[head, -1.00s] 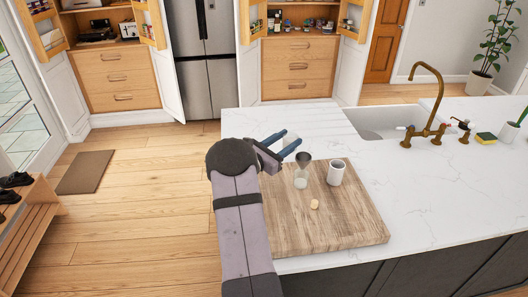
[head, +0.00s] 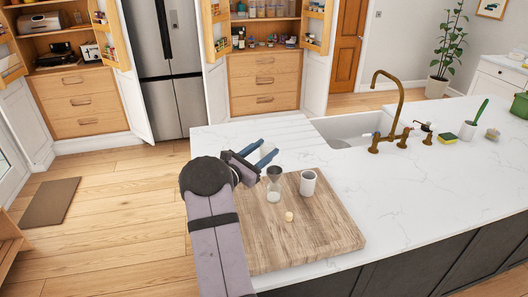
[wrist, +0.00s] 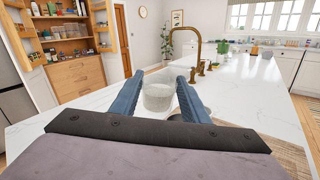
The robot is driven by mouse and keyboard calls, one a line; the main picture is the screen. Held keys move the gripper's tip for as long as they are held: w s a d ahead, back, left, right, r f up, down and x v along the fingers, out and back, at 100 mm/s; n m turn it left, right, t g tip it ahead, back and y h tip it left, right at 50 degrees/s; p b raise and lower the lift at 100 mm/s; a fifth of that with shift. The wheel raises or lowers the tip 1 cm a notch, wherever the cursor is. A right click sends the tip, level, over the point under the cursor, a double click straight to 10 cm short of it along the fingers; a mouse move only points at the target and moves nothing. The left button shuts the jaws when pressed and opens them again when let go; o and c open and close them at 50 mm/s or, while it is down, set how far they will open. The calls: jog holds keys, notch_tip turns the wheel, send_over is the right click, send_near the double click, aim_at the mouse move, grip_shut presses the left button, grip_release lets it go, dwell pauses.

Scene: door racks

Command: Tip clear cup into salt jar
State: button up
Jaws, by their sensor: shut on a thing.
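My gripper (head: 262,153) is shut on the clear cup (wrist: 158,97), which sits between the two blue fingers in the wrist view. The cup looks upright; its contents are too unclear to tell. In the head view, the gripper is just behind and left of a small clear jar (head: 273,195), apparently the salt jar. A dark grey funnel (head: 274,173) sits in the jar's mouth. The jar stands upright on a wooden board (head: 310,245). In the wrist view, the right finger partly hides the funnel.
A white mug (head: 308,182) stands right of the jar. A cork (head: 289,216) lies in front of them. The sink (head: 345,128) and brass tap (head: 392,110) are farther back. The white counter (head: 430,185) is clear to the right of the board.

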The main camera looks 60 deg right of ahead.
jog(key=shift+r+m+h+b, duration=0.15)
jog(key=shift+m+h+b, duration=0.15)
jog(key=shift+m+b, duration=1.15)
jog(key=shift+s+m, duration=0.15)
jog(key=shift+m, duration=1.3)
jog(key=shift+s+a+f+m+g+b, duration=0.15)
jog(key=shift+m+b, duration=0.1)
jog(key=shift+m, duration=0.2)
jog(key=shift+w+d+m+g+b, duration=0.1)
jog(key=shift+m+b, duration=0.1)
jog(key=shift+m, duration=0.3)
jog(key=shift+s+a+f+m+g+b, duration=0.15)
jog(key=shift+m+b, duration=0.1)
jog(key=shift+m, duration=0.2)
jog(key=shift+s+f+m+g+b, duration=0.1)
jog(key=shift+f+m+g+b, duration=0.2)
jog(key=shift+m, duration=0.5)
jog(key=shift+s+f+m+b, duration=0.1)
jog(key=shift+m+b, duration=0.3)
jog(key=shift+m, duration=0.4)
jog(key=shift+m, duration=0.4)
jog(key=shift+s+f+m+g+b, duration=0.25)
jog(key=shift+m+b, duration=0.65)
jog(key=shift+b, duration=1.25)
jog(key=shift+s+f+m+g+b, duration=0.25)
jog(key=shift+m+b, duration=0.65)
jog(key=shift+b, duration=1.25)
